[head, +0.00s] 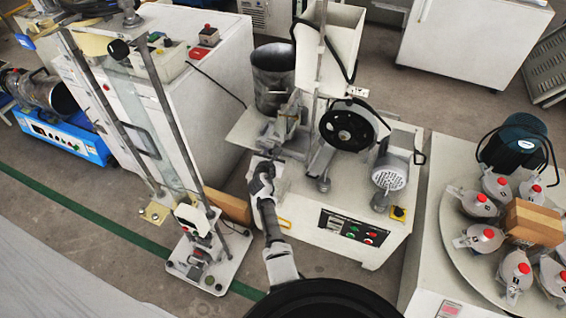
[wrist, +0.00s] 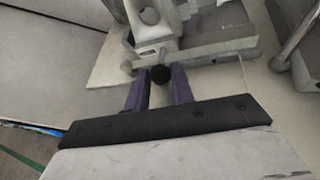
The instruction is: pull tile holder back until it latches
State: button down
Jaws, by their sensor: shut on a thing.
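The tile holder (wrist: 152,52) is a pale grey metal assembly on the machine's side plate, ahead of my gripper in the wrist view. A round black knob (wrist: 160,74) sticks out of its near side. My gripper (wrist: 159,84) has its two purple fingers on either side of this knob and is shut on it. In the head view my gripper (head: 268,158) reaches the left side of the white machine, just below the holder assembly (head: 290,128). The knob is hidden there, and the latch cannot be made out.
The white machine (head: 333,215) carries a black wheel (head: 348,125), a grey motor (head: 390,178) and a control panel (head: 350,229). A metal bucket (head: 273,82) stands behind the holder. A tall column stand (head: 205,262) is left of my arm. A round table (head: 462,225) with several jars is at right.

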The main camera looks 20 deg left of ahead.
jog(key=a+b, duration=0.1)
jog(key=a, duration=0.3)
jog(key=shift+a, duration=0.1)
jog(key=c, duration=1.5)
grip_release()
jog(key=shift+s+d+r, duration=0.1)
jog(key=shift+s+d, duration=0.1)
jog(key=shift+s, duration=0.05)
jog(key=p+v, duration=0.2)
jog(key=v, duration=1.1)
jog(key=shift+s, duration=0.2)
jog(key=shift+r, duration=0.1)
